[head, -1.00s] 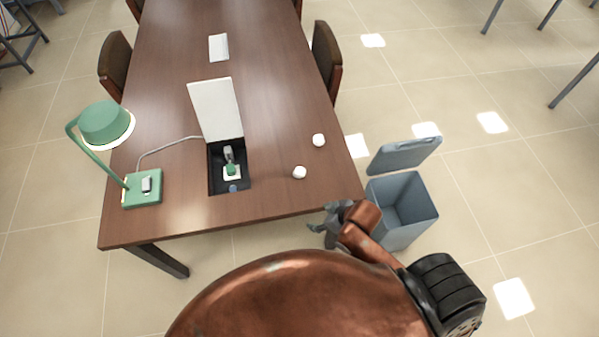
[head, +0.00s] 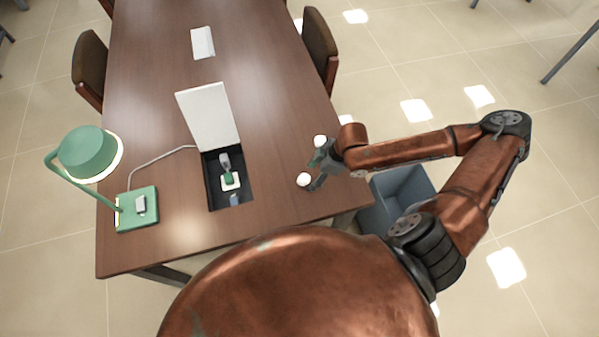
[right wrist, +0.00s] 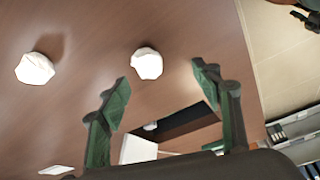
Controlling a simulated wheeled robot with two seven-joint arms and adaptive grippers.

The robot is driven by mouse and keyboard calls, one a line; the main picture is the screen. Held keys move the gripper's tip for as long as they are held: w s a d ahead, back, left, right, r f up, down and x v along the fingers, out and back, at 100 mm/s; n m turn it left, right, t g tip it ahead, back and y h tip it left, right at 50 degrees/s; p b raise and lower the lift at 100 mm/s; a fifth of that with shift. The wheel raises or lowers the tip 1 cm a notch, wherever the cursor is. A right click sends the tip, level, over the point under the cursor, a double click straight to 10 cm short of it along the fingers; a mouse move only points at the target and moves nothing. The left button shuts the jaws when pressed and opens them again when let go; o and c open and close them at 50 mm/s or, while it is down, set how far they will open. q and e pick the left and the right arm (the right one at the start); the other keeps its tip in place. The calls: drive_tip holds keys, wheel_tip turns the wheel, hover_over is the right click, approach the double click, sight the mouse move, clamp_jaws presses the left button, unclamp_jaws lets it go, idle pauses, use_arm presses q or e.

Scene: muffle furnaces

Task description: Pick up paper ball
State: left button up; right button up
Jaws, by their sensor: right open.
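Two white crumpled paper balls lie on the brown table near its right side. The nearer paper ball (head: 304,179) is right beside my right gripper (head: 316,172); the farther paper ball (head: 320,141) lies just beyond it. In the right wrist view, my right gripper (right wrist: 160,93) is open with green-padded fingers spread and nothing between them. One paper ball (right wrist: 147,63) shows just beyond the gap between the fingertips, and the other paper ball (right wrist: 34,68) lies off to the left. Contact with either ball cannot be made out. My left gripper is not in view.
The table (head: 160,170) holds a green lamp (head: 88,155), an open socket box with a raised white lid (head: 208,115) and a white card (head: 202,42). A grey bin (head: 402,190) stands on the floor to the right, partly hidden by my arm. Chairs flank the table.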

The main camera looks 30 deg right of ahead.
sight(305, 177)
drive_tip(key=shift+w+d, duration=0.35)
drive_tip(key=shift+d, duration=0.1)
drive_tip(key=shift+b+x, duration=0.3)
drive_tip(key=shift+x, duration=0.75)
drive_tip(key=x, duration=0.2)
drive_tip(key=w+x, duration=0.1)
drive_tip(key=x, duration=0.1)
drive_tip(key=shift+f+b, duration=0.1)
drive_tip(key=shift+b, duration=0.3)
drive_tip(key=shift+w+a+f, duration=0.1)
drive_tip(key=shift+f, duration=0.2)
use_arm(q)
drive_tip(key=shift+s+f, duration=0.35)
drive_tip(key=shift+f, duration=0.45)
use_arm(e)
drive_tip(key=shift+c, duration=0.6)
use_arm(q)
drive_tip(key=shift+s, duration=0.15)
use_arm(e)
drive_tip(key=c, duration=0.7)
